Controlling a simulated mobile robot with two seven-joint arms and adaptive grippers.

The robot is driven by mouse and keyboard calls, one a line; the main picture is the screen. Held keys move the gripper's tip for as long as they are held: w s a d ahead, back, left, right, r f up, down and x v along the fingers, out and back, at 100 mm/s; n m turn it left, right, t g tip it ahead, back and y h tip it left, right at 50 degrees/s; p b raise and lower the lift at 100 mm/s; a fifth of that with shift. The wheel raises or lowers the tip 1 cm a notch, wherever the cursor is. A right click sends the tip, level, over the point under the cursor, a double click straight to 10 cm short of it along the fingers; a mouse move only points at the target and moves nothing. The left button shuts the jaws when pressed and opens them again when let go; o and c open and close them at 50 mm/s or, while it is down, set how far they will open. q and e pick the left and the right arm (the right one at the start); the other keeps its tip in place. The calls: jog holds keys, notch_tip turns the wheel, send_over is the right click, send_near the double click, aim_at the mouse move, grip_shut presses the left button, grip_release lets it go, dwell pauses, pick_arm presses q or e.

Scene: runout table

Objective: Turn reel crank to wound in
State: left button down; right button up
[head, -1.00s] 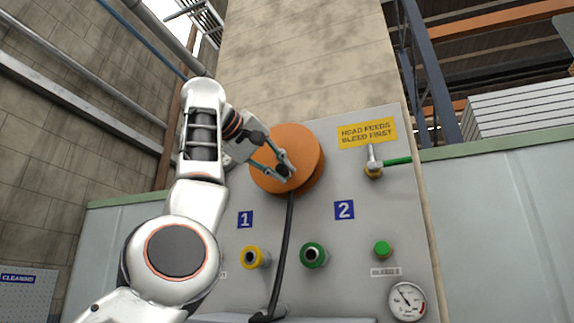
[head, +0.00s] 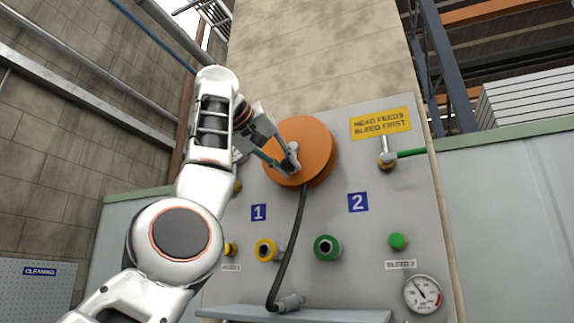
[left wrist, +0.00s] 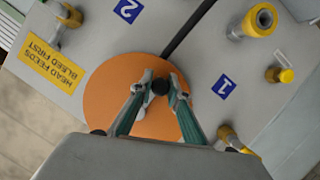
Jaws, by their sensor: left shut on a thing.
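The orange reel (head: 310,143) is a round disc on the upper part of the grey panel. A black hose (head: 289,248) hangs from it. In the left wrist view the reel (left wrist: 105,100) fills the middle. My left gripper (head: 290,166) is in front of the reel's lower left face. In the left wrist view its two fingertips (left wrist: 160,84) are closed around the small dark crank knob (left wrist: 160,88). The rest of the crank is mostly hidden by the fingers. My right gripper is in neither view.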

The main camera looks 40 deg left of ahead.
pick_arm(q)
jog(key=shift+r, duration=0.15)
jog(key=c, duration=1.9)
grip_release()
jog(key=v, duration=1.2)
